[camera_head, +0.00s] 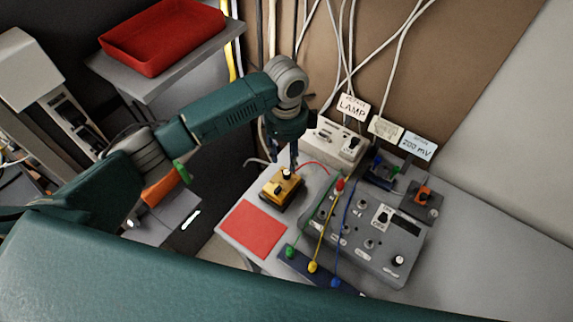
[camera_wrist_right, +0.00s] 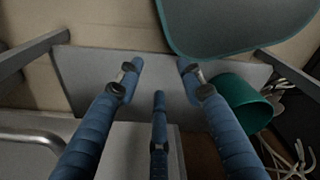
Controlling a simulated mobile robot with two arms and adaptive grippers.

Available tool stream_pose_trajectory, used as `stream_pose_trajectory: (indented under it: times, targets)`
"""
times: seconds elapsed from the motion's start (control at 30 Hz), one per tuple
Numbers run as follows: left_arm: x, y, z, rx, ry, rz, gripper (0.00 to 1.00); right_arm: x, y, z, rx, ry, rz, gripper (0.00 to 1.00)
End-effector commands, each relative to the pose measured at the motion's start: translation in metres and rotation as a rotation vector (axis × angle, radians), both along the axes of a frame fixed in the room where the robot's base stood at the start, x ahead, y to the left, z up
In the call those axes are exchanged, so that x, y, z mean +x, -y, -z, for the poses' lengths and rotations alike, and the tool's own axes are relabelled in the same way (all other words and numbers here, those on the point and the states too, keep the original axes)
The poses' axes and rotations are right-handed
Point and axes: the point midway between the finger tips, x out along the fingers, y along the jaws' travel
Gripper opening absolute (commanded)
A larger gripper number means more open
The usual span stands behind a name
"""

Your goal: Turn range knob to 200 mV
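The 200 mV card (camera_head: 418,145) stands at the back right of the bench. In front of it is a small grey box with an orange knob (camera_head: 424,194). The large grey instrument (camera_head: 345,250) has several knobs, including a black-and-white knob (camera_head: 398,261). Its scale marks are too small to read, and I cannot tell which knob is the range knob. My left gripper (camera_head: 292,164) points down at the top of a yellow box (camera_head: 281,190) with dark knobs; its finger gap is unclear. My right gripper (camera_wrist_right: 159,82) has its blue fingers spread, with nothing between them.
A red mat (camera_head: 253,229) lies at the bench's left. Green, yellow and blue leads run across the large instrument to a dark strip (camera_head: 305,267). A white lamp box (camera_head: 335,142) stands behind.

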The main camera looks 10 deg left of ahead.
Motion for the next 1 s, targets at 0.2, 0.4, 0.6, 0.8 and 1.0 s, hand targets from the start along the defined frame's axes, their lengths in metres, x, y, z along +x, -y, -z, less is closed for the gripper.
stream_pose_trajectory:
  times: [0.2, 0.4, 0.6, 0.8, 1.0]
  targets:
    - [0.0, 0.0, -0.032, 0.0, 0.001, 0.001, 0.38, 0.0, -0.001, 0.0, 0.0, 0.0, 0.0, 0.38]
    - [-0.001, 0.0, -0.04, 0.001, 0.0, 0.0, 0.38, 0.0, -0.001, 0.0, 0.001, 0.0, 0.0, 0.38]
    - [-0.001, 0.0, -0.039, 0.0, -0.001, 0.0, 0.38, 0.0, -0.001, 0.0, 0.001, 0.0, 0.0, 0.38]
    - [-0.001, 0.0, -0.039, 0.0, -0.001, 0.0, 0.38, 0.0, -0.001, 0.0, 0.001, 0.0, 0.0, 0.38]
    - [-0.001, 0.0, -0.039, 0.0, -0.001, 0.0, 0.38, 0.003, -0.001, 0.0, 0.001, 0.004, 0.001, 0.38]
